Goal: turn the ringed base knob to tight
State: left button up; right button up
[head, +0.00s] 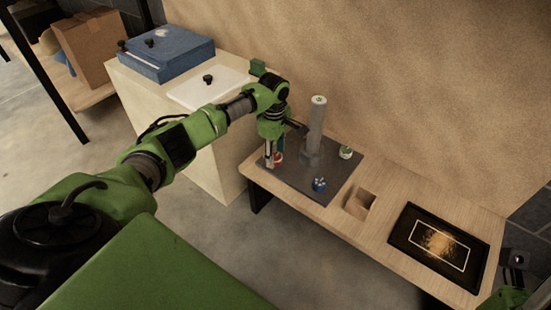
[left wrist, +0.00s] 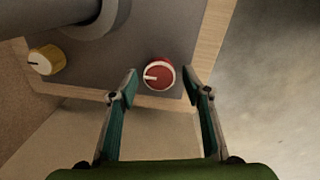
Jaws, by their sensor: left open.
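A dark grey base plate (head: 290,185) lies on the low wooden table and carries an upright grey post (head: 316,125). A red knob (head: 278,158) sits near the plate's left edge. In the left wrist view the red knob (left wrist: 159,75) has a pale ring around it and a white pointer line toward the left. My left gripper (head: 270,156) points down at this knob. Its two fingers (left wrist: 158,93) are open, one on each side of the knob and apart from it. A yellow knob (left wrist: 44,60) shows near the post.
A blue knob (head: 319,184) and a green knob (head: 346,152) are also on the plate. To the right are a small wooden block (head: 359,202) and a black-framed tray (head: 409,250). A cabinet with a blue case (head: 168,52) stands left. The wall is close behind.

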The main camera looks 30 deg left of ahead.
pick_arm(q)
jog(key=shift+f, duration=0.3)
jog(key=c, duration=1.1)
jog(key=shift+r+p, duration=0.1)
jog(key=shift+p, duration=0.35)
